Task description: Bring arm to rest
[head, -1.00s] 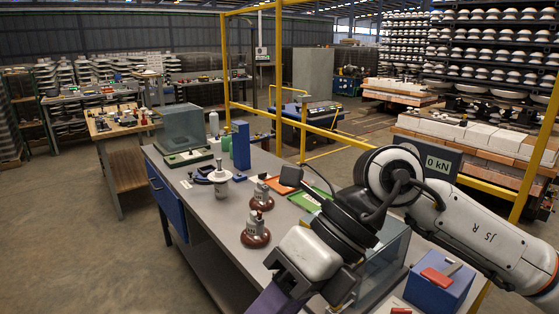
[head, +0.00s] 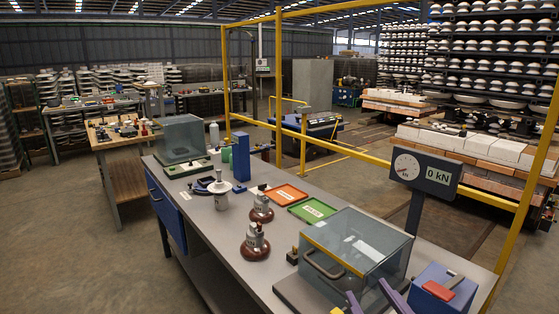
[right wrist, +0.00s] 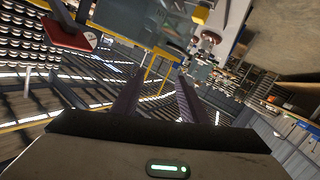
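My right gripper (head: 375,299) shows only as two purple fingers at the bottom edge of the head view, in front of the clear test box. In the right wrist view its fingers (right wrist: 160,80) stand apart with nothing between them. My left gripper is in neither view. On the grey bench (head: 205,218) stand a white insulator (head: 221,196) and two brown insulators, one farther back (head: 261,209) and one nearer (head: 255,244). All three are upright and apart from my gripper.
A blue box (head: 440,290) is at the right. Orange (head: 286,194) and green (head: 312,210) trays lie behind. A yellow frame (head: 278,90) borders the bench.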

